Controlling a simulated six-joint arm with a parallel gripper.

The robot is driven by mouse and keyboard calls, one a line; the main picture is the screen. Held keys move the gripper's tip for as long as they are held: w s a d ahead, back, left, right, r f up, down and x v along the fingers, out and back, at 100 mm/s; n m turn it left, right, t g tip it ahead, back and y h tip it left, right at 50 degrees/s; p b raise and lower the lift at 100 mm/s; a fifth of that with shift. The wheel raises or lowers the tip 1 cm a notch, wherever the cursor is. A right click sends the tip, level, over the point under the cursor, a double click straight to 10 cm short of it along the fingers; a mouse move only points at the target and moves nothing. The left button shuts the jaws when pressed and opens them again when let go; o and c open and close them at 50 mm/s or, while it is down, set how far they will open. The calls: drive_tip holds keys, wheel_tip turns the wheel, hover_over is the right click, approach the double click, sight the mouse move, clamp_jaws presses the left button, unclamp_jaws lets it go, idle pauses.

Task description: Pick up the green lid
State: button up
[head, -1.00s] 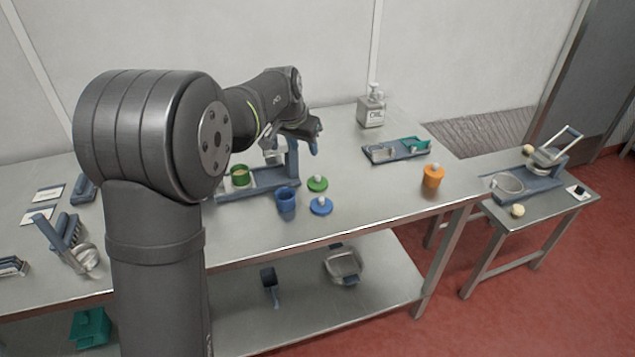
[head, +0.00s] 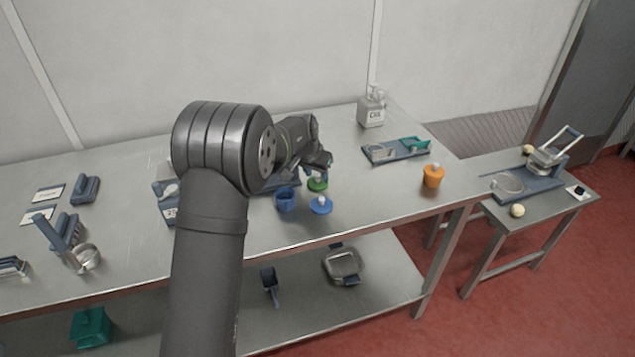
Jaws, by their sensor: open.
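The green lid (head: 317,185) lies on the steel table, just behind the blue lid (head: 321,206) and to the right of the blue cup (head: 286,199). It is a flat round disc; its knob is partly hidden by my gripper. My gripper (head: 326,166) is open and close above the green lid. Whether the fingers touch the knob cannot be told from this view.
An orange lidded container (head: 433,176) stands to the right. A blue tray (head: 396,150) with small parts and an oil bottle (head: 371,107) stand farther back.

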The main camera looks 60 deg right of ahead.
drive_tip(key=shift+d+f, duration=0.2)
drive_tip(key=shift+f, duration=0.15)
clamp_jaws()
